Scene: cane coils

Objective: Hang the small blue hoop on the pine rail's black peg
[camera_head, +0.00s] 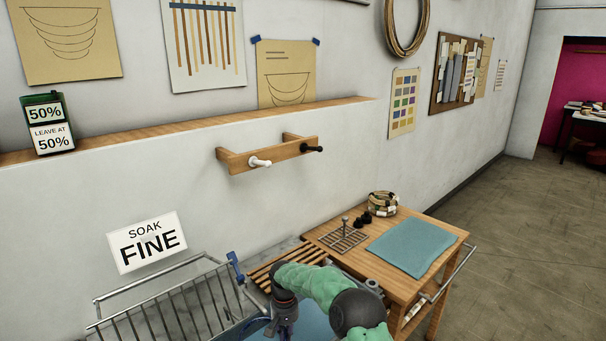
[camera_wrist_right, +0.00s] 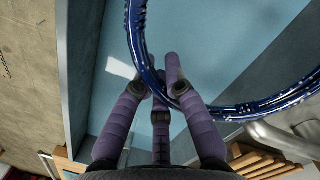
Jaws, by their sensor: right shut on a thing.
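The blue hoop (camera_wrist_right: 228,108), dark blue with pale speckles, shows in the right wrist view as a ring partly cut off by the frame. My right gripper (camera_wrist_right: 160,90) is shut on its near lower rim, with the fingers around it. The pine rail (camera_head: 268,156) is on the wall, above and apart from the gripper. Its black peg (camera_head: 312,149) is at the right, bare; its white peg (camera_head: 259,162) is at the left. My left gripper is not seen.
A wire rack (camera_head: 170,300) with a blue clip (camera_head: 236,266) stands left of my right gripper. A wooden bench (camera_head: 405,285) with a teal mat (camera_head: 412,246) and a woven basket (camera_head: 382,203) is at the right. The wall around the rail is clear, with a ledge above.

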